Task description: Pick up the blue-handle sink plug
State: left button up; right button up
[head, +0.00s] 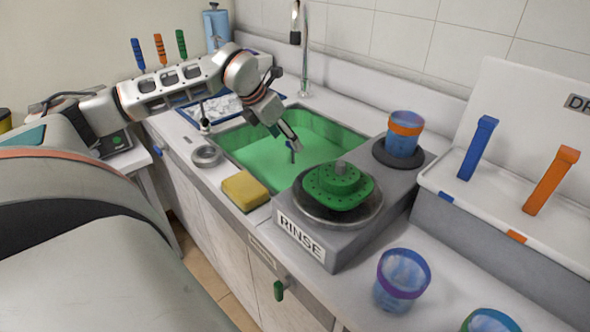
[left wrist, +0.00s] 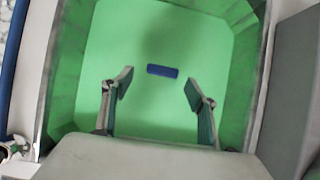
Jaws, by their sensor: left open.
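The blue handle of the sink plug (left wrist: 162,71) shows in the left wrist view as a short dark-blue bar inside the green sink (left wrist: 165,20). In the head view the handle (head: 291,152) shows partly, just below my fingertips. My left gripper (left wrist: 158,87) is open and empty, with its fingers spread on either side of the handle's line. The handle appears slightly beyond the fingertips and apart from them. In the head view my left gripper (head: 286,138) reaches down into the green sink (head: 265,165). The plug's base is not distinguishable. My right gripper is not in view.
A yellow sponge (head: 246,190) and a round metal ring (head: 206,156) lie at the sink's front edge. The grey RINSE unit (head: 345,245) with a green rotor (head: 338,185) stands to the right. A faucet (head: 304,50) rises behind the sink. Cups stand farther right.

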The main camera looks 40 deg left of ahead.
aim_at(293, 165)
pick_arm(q)
jog(key=x, duration=0.4)
jog(key=shift+w+d+f, duration=0.2)
jog(key=shift+w, duration=0.2)
jog(key=c, duration=1.6)
jog(key=shift+o, duration=0.2)
jog(key=shift+r, duration=0.2)
